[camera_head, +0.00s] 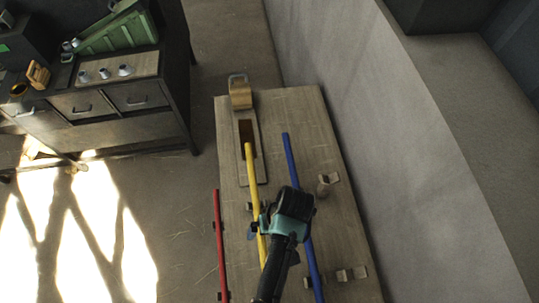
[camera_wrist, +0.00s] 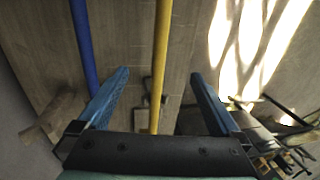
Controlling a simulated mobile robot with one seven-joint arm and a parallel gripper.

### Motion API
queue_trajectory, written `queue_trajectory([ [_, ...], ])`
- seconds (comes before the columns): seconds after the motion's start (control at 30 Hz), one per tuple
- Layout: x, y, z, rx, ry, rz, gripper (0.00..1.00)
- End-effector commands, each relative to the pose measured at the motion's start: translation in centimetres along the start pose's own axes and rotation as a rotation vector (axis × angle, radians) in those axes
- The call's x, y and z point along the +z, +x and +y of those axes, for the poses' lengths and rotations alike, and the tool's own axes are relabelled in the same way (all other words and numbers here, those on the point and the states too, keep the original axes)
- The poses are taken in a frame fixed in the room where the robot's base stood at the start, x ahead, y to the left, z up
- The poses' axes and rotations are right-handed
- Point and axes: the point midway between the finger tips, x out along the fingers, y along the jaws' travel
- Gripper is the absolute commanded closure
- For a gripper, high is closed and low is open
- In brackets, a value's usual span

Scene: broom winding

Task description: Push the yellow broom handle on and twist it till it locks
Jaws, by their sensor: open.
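The yellow broom handle (camera_head: 250,170) lies lengthwise along a wooden board (camera_head: 300,115), its far end by a dark slot (camera_head: 246,133). A tan block with a metal loop (camera_head: 240,93), possibly the broom head, sits at the board's far edge; no bristles can be made out. My gripper (camera_head: 258,219) is over the yellow handle's middle part. In the wrist view my gripper (camera_wrist: 160,73) is open, and the yellow handle (camera_wrist: 160,55) runs between its two blue fingers, apart from both. The handle's near part is partly hidden by my arm.
A blue handle (camera_head: 290,160) lies to the right and a red handle (camera_head: 219,240) along the left edge. Small wooden pegs (camera_head: 326,184) stick up at right. A grey wall (camera_head: 400,130) is close on the right. A dark workbench (camera_head: 110,100) stands at upper left, with open floor between.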

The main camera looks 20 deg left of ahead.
Motion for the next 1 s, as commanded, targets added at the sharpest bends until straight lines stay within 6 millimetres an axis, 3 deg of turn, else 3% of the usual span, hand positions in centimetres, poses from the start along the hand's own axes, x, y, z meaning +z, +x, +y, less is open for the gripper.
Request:
queue_trajectory([
  [0.5,-0.1,6.3,0.2,0.002,-0.001,0.003,0.00],
  [1.0,-0.1,10.9,0.1,0.002,0.001,0.003,0.00],
])
